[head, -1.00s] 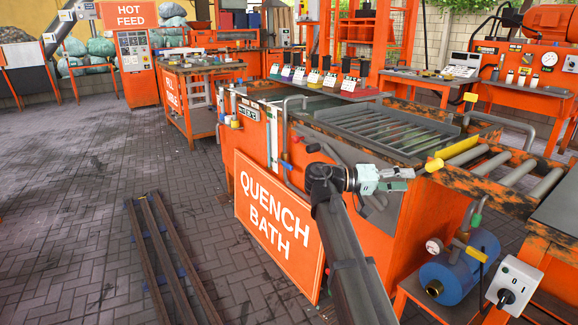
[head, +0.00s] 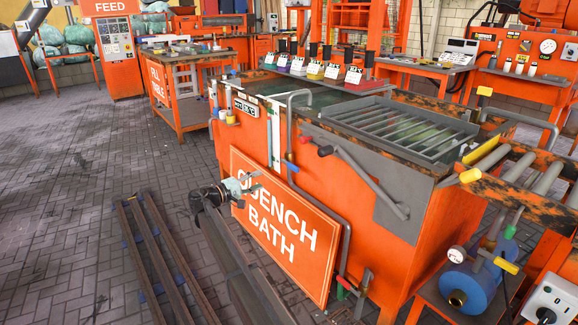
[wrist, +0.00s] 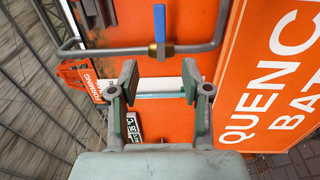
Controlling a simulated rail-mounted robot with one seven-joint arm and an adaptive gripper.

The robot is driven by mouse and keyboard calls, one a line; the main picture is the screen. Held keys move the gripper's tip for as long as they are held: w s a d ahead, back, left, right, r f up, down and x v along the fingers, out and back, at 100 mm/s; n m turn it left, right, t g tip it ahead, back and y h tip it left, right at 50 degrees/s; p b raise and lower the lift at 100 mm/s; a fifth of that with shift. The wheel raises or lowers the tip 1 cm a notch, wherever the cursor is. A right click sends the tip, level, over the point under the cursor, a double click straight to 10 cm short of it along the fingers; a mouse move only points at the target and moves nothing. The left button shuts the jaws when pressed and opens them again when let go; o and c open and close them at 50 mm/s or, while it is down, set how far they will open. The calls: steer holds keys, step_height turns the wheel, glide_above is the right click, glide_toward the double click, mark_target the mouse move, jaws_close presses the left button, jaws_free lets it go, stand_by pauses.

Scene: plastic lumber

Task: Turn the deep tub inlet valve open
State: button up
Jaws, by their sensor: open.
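A blue-handled valve (head: 290,166) sits on the grey pipe (head: 292,120) that bends over the rim of the orange quench tub (head: 360,205). In the wrist view, the blue lever (wrist: 159,24) stands in line with the brass valve body, across the pipe, beyond my fingertips. My gripper (head: 253,182) is in front of the QUENCH BATH sign, left of and a little below the valve. In the wrist view my gripper (wrist: 159,82) is open and empty, apart from the valve, with the lever roughly centred between the fingers.
The QUENCH BATH sign (head: 272,225) leans close beside my gripper. A grey lever with a red knob (head: 325,151) is right of the valve. Red and green handles (head: 346,286) sit low on the pipework. Steel rails (head: 160,255) lie on the floor at left.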

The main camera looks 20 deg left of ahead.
mark_target(291, 168)
steer(key=b+x, duration=0.4)
steer(key=x, duration=1.3)
steer(key=shift+d, duration=0.15)
jaws_close()
